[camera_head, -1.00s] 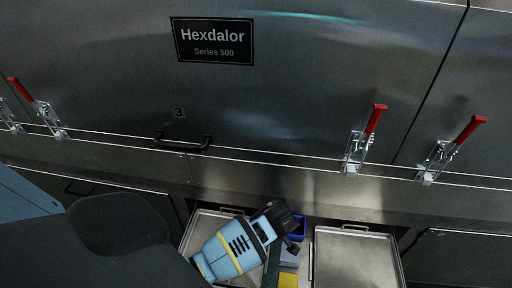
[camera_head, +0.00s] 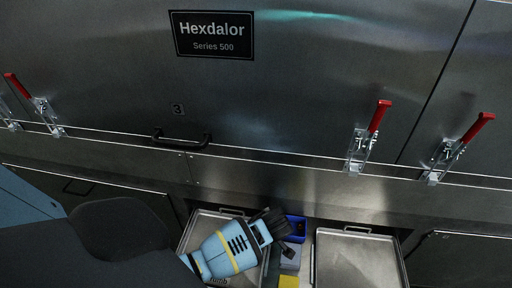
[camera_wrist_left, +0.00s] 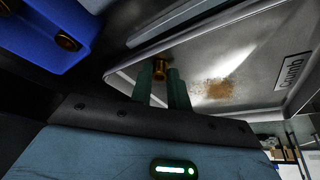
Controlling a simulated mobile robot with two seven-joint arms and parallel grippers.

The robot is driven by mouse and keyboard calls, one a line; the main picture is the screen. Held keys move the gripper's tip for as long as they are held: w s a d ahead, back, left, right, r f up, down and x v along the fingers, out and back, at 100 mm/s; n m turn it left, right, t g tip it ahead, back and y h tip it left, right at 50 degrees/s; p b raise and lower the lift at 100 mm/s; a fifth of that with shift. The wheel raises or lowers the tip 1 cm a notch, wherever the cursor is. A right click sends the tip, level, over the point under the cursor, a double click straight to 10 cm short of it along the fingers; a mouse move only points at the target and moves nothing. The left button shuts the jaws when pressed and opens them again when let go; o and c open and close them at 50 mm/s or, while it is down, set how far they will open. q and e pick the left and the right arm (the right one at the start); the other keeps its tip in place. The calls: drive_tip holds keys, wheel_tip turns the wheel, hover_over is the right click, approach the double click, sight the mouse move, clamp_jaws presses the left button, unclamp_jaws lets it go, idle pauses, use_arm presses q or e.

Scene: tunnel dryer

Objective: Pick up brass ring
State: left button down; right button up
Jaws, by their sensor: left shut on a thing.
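My left gripper (camera_wrist_left: 163,90) is shut on a small brass ring (camera_wrist_left: 160,68), which shows between its dark green fingertips in the left wrist view. In the head view the left gripper (camera_head: 272,222) is just left of the blue bin (camera_head: 297,236), by the right edge of the left metal tray. The ring cannot be made out there. The blue bin also shows at the upper left of the wrist view (camera_wrist_left: 42,28), with brass pieces (camera_wrist_left: 66,41) in it. My right gripper is not in view.
The left metal tray (camera_head: 198,240) lies under my left arm; in the wrist view a tray (camera_wrist_left: 262,98) has a brownish patch and a label. A right tray (camera_head: 355,260) looks empty. A grey box (camera_head: 291,257) and a yellow one (camera_head: 289,282) lie between. The steel dryer front (camera_head: 290,90) stands behind.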

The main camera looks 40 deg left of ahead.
use_arm(q)
drive_tip(key=shift+r, duration=0.5)
drive_tip(key=r+p, duration=0.1)
drive_tip(key=r, duration=0.1)
drive_tip(key=shift+s+r+p, duration=0.35)
drive_tip(key=shift+s+r, duration=0.05)
drive_tip(key=s+a, duration=0.1)
drive_tip(key=s, duration=0.3)
drive_tip(key=s+a+p, duration=0.1)
drive_tip(key=s, duration=0.4)
drive_tip(key=s+a+r+p, duration=0.1)
drive_tip(key=s, duration=0.3)
drive_tip(key=shift+s, duration=0.2)
drive_tip(key=shift+s+a+r+p, duration=0.1)
drive_tip(key=shift+s+p, duration=0.2)
drive_tip(key=shift+s, duration=0.45)
